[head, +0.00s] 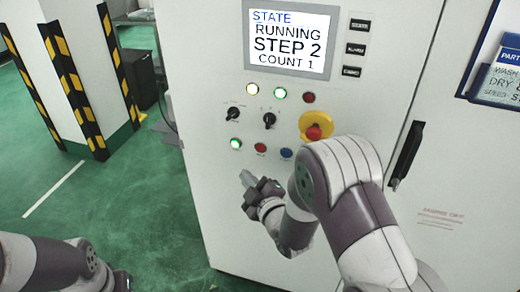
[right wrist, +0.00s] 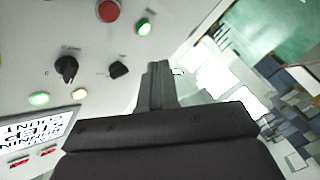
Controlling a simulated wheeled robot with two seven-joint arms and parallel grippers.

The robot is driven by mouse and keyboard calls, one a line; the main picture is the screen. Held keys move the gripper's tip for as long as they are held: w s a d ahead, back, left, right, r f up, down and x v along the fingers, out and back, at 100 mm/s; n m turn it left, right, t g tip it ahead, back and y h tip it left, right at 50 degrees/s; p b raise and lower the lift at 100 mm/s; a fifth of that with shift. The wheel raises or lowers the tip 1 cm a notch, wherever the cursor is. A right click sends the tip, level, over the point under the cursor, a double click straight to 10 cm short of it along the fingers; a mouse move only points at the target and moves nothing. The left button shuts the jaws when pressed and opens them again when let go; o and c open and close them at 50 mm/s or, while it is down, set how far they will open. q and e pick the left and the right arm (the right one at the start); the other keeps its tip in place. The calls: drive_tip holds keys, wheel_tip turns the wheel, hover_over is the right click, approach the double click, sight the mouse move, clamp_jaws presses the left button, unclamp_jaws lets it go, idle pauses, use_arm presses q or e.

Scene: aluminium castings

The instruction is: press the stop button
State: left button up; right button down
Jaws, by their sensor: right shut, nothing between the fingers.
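The small red button (head: 261,148) sits in the lower row of the white cabinet's panel, between a lit green button (head: 236,143) and a blue button (head: 286,153); labels are too small to read. A red button (right wrist: 108,10) and lit green button (right wrist: 143,26) show in the right wrist view. A larger red mushroom button (head: 315,127) on a yellow collar is above right, partly behind my arm. My right gripper (head: 246,178) is shut and empty, below the lower row and apart from the buttons; its fingers (right wrist: 158,85) point away in the wrist view. My left gripper is mostly cut off.
A screen (head: 290,42) reads RUNNING, STEP 2, COUNT 1. Two black selector switches (head: 233,114) (head: 269,119) sit above the lower row, under indicator lamps (head: 280,93). A black door handle (head: 406,155) is at right. Striped posts (head: 70,80) stand left; green floor there is open.

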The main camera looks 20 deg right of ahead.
sight(260, 148)
drive_tip(key=w+d, duration=0.4)
drive_tip(key=w, duration=0.2)
drive_tip(key=shift+w+d+b, duration=0.25)
drive_tip(key=shift+w+b, duration=0.1)
drive_tip(key=shift+b, duration=0.05)
idle(1.8)
drive_tip(key=shift+w+d+b, duration=0.25)
drive_tip(key=shift+w+b, duration=0.05)
drive_tip(key=shift+w, duration=0.05)
drive_tip(key=shift+w+d, duration=0.2)
drive_tip(key=shift+w, duration=0.15)
idle(0.6)
drive_tip(key=shift+s, duration=0.1)
drive_tip(key=shift+s+a+b, duration=0.4)
drive_tip(key=shift+s+a, duration=0.05)
drive_tip(key=shift+s, duration=0.2)
